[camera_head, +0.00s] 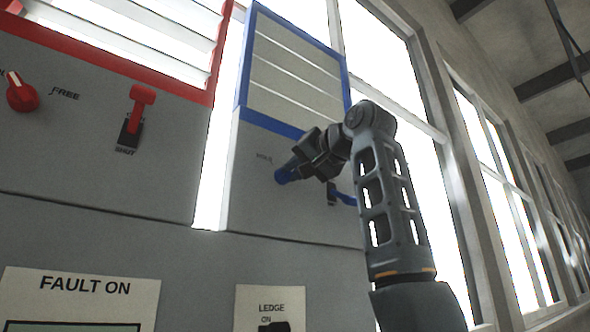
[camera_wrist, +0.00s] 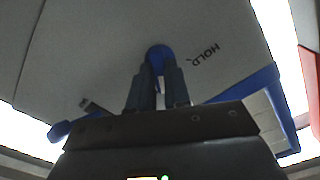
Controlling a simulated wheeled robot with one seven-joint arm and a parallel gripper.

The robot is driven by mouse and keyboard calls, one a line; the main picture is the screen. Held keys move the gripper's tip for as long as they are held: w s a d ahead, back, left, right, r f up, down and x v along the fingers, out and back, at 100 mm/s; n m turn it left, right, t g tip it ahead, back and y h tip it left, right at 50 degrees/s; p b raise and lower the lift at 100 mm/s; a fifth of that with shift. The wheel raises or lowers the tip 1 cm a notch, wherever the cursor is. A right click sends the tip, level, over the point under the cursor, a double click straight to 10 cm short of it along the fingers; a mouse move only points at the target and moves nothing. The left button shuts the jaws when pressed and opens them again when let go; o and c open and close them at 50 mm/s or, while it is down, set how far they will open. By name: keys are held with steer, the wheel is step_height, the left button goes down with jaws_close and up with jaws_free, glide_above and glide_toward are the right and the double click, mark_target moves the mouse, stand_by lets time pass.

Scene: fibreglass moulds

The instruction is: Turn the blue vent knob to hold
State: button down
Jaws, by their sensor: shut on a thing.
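The blue vent knob (camera_head: 287,174) sits on the grey panel below the blue-framed louvre vent. My gripper (camera_head: 298,166) reaches it from the right and is shut on it. In the wrist view the blue knob (camera_wrist: 159,56) shows between the two fingertips of my gripper (camera_wrist: 157,72), which covers much of it. The HOLD label (camera_wrist: 204,55) is printed beside the knob, up and to the right in the wrist view. In the head view a small label (camera_head: 264,159) lies just left of the knob.
A blue lever (camera_head: 346,199) stands close to the right of my gripper; it shows at lower left in the wrist view (camera_wrist: 60,131). A red knob (camera_head: 22,93) and red lever (camera_head: 136,113) are on the left panel. A LEDGE switch (camera_head: 275,326) is below.

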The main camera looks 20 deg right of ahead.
steer(key=n, duration=0.4)
steer(key=shift+d, duration=0.1)
steer(key=n, duration=0.8)
steer(key=shift+n, duration=1.7)
steer(key=c, duration=1.1)
jaws_free()
